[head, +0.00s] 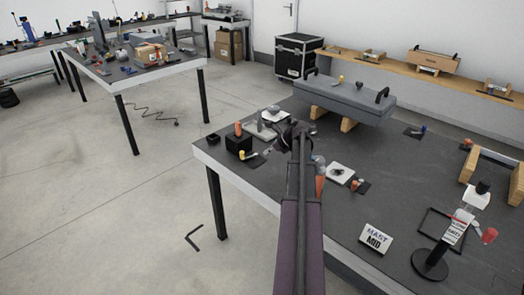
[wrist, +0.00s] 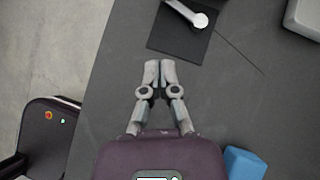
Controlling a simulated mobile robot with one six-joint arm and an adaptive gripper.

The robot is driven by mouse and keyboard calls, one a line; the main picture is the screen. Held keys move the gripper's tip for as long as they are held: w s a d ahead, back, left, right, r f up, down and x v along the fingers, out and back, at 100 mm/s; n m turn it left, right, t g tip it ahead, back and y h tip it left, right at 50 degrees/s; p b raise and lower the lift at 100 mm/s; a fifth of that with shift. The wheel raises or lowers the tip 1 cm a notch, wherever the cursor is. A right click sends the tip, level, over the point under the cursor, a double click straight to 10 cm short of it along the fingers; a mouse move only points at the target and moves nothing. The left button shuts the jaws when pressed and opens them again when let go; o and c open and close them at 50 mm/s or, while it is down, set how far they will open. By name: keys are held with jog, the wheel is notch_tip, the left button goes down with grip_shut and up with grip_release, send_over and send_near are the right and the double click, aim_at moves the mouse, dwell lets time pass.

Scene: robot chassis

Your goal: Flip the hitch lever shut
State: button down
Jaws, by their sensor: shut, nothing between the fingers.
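In the wrist view, a pale metal lever with a round end (wrist: 194,19) lies over a dark square plate (wrist: 181,36) at the top of the picture. The lever's far end is cut off by the frame. My gripper (wrist: 160,64) has its two fingertips together and empty, just short of the plate's near edge and apart from the lever. In the head view, my arm reaches over the table and hides much of my gripper. A small lever with a light yellow knob (head: 243,155) shows left of the arm near the table edge; I cannot tell if it is the same lever.
In the head view, a black block (head: 238,143) stands near the left table edge (head: 220,172). The wrist view shows a blue block (wrist: 244,163) at lower right.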

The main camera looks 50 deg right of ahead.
jog(key=shift+p+v, duration=1.05)
jog(key=shift+v, duration=0.85)
jog(key=shift+a, duration=0.15)
jog(key=w+a+n+g+p, duration=0.25)
jog(key=a+n, duration=0.55)
jog(key=a, duration=0.7)
jog(key=w+a+n+g+p, duration=0.1)
jog(key=w+a+n+g, duration=0.15)
jog(key=a+n, duration=0.85)
jog(key=s+a+n+g+h+p, duration=0.1)
jog(key=s+a+n, duration=0.2)
jog(key=a, duration=0.6)
jog(key=s+a+n+g+h+p, duration=0.1)
jog(key=s+a+n, duration=0.2)
jog(key=a, duration=0.6)
jog(key=s+a+r+n+g+h+p, duration=0.1)
jog(key=s+a+n, duration=0.2)
jog(key=a+n, duration=0.3)
jog(key=a, duration=0.3)
jog(key=shift+s+a+n, duration=0.2)
jog(key=shift+a+n, duration=0.1)
jog(key=shift+n, duration=0.1)
